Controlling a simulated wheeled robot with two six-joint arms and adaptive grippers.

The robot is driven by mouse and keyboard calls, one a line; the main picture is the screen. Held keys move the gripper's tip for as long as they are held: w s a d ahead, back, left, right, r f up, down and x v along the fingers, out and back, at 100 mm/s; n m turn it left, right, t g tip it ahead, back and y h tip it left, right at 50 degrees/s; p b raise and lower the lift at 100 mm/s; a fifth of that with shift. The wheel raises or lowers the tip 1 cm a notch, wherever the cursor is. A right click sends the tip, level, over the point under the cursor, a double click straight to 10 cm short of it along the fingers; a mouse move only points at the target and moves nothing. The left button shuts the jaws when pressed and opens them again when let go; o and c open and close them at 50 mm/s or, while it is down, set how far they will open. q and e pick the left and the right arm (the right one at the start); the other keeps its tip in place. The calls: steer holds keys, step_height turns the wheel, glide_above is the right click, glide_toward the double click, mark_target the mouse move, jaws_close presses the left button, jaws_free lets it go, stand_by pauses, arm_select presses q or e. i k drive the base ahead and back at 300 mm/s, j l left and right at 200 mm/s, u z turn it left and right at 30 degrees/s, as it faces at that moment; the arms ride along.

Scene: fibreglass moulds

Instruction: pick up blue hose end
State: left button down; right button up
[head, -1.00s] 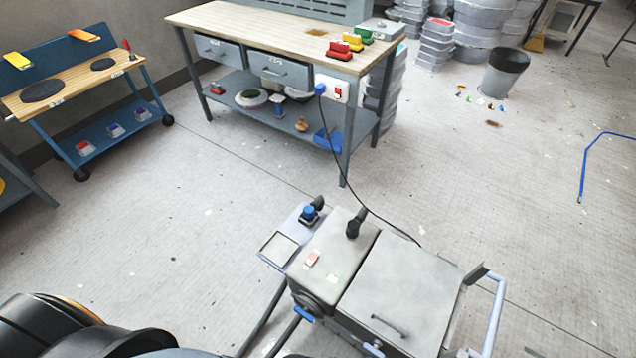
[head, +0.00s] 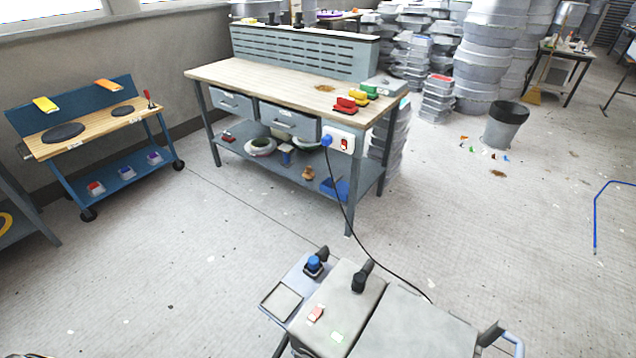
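A thin blue hose or tube (head: 597,215) is at the far right, bent at the top, with one end low near the floor; its other end is cut off by the picture edge. A grey machine (head: 420,325) is at the bottom centre, partly cut off. A blue-topped fitting (head: 314,264) stands on its small side tray (head: 284,300). I cannot tell which blue part is the hose end. Neither of my grippers is in view.
A workbench (head: 285,75) with drawers stands behind the machine. A black cable (head: 350,215) runs from its socket to the machine. A blue cart (head: 110,175) is at left. A bin (head: 504,125) and stacked moulds (head: 487,60) are at back right. Floor between is mostly clear.

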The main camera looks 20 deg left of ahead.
mark_target(313, 260)
steer(key=j+z, duration=0.3)
steer(key=z, duration=0.2)
steer(key=i+j+z, duration=0.1)
steer(key=j+z, duration=0.2)
steer(key=z, duration=0.15)
steer(key=j+z, duration=0.3)
steer(key=z, duration=0.2)
